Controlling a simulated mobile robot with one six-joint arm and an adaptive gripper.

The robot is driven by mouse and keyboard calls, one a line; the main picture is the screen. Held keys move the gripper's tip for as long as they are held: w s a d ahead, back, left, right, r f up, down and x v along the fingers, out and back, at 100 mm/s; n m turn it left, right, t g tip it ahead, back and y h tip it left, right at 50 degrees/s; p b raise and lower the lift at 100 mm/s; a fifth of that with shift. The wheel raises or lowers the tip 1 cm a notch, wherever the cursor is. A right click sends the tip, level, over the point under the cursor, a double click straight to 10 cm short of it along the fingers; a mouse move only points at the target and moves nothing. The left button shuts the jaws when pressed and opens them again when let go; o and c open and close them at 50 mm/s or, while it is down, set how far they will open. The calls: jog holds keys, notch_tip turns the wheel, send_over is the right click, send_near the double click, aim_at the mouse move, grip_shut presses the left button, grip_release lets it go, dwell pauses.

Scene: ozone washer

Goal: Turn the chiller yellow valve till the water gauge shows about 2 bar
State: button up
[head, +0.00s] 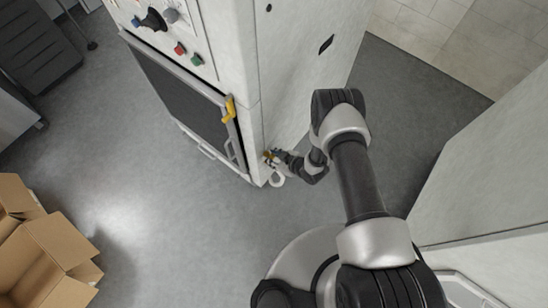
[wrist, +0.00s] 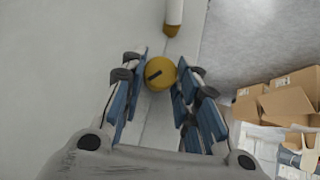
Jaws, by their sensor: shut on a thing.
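The yellow valve (wrist: 160,73) is a round knob with a dark slot-like mark across its face, in the upper middle of the wrist view. My gripper (wrist: 162,80) has its blue-padded fingers on either side of the knob and is shut on it. In the head view, my gripper (head: 281,155) is low at the side of a tall white machine (head: 300,75), by its bottom front corner. Only a small bit of yellow shows there. I cannot make out a water gauge or its reading in either view.
A white pipe with a yellow end (wrist: 172,22) is just beyond the knob. A yellow handle (head: 229,109) is on the machine's front door. A white hose loop (head: 277,180) hangs below my gripper. Cardboard boxes (head: 50,255) stand at lower left. The floor between is clear.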

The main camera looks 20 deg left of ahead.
jog(key=shift+c, duration=1.1)
jog(key=shift+w, duration=0.1)
jog(key=m+g, duration=0.1)
jog(key=g+y, duration=0.1)
jog(key=g, duration=0.1)
jog(key=shift+w+d+m, duration=0.2)
jog(key=shift+w+m, duration=0.1)
jog(key=shift+m, duration=0.1)
jog(key=g+y, duration=0.1)
jog(key=m+g, duration=0.1)
jog(key=shift+w+f+m+g+y, duration=0.2)
jog(key=shift+m+g+y, duration=0.1)
jog(key=shift+y, duration=0.1)
jog(key=shift+m+g+y, duration=0.5)
jog(key=shift+g, duration=0.2)
jog(key=o, duration=1.1)
jog(key=shift+c, duration=0.2)
